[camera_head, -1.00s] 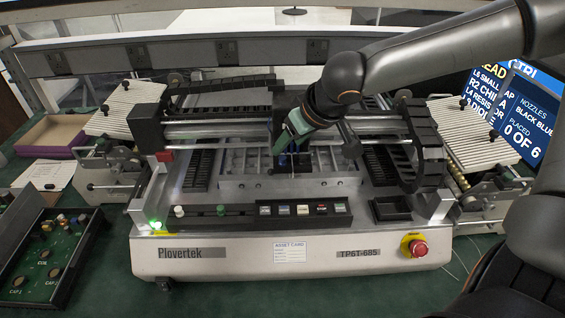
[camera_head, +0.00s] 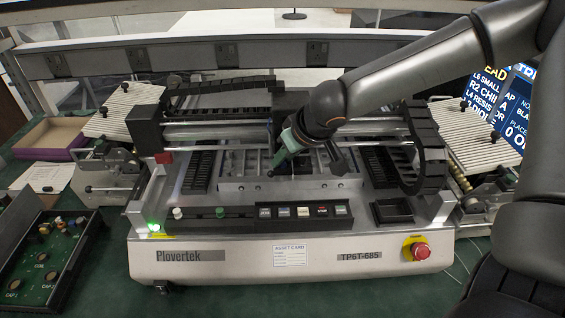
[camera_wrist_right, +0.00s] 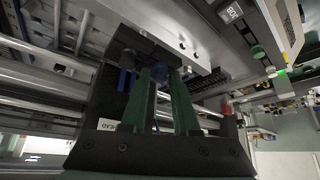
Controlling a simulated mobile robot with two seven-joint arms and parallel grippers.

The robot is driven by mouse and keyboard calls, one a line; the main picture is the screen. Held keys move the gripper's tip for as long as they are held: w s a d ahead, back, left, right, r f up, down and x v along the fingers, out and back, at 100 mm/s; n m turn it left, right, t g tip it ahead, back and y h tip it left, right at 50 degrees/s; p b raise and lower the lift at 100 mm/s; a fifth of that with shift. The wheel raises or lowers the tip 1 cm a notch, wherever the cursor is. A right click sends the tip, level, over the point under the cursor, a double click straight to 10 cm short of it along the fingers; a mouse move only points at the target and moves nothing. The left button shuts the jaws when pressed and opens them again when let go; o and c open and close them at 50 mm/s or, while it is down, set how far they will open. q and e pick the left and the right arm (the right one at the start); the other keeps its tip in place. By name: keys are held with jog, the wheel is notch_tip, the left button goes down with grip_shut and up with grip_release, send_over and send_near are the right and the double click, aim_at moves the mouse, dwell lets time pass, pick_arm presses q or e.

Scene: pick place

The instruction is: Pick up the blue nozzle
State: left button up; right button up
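My right gripper (camera_head: 280,160) reaches down over the middle of the pick-and-place machine (camera_head: 195,262). In the right wrist view its two green fingers (camera_wrist_right: 160,78) stand apart, with a visible gap between them. Another blue piece (camera_wrist_right: 125,79) hangs to the left of the fingers. In the head view I cannot make out the blue nozzle behind my gripper and arm. My left gripper is not in view.
Rails and a black cable chain (camera_head: 424,150) flank my right gripper. A row of buttons (camera_head: 303,211) and a red stop knob (camera_head: 420,250) are in front. A circuit board tray (camera_head: 45,255) lies at left. A screen (camera_head: 508,105) stands at right, partly behind my arm.

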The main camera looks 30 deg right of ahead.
grip_shut()
dwell(0.3)
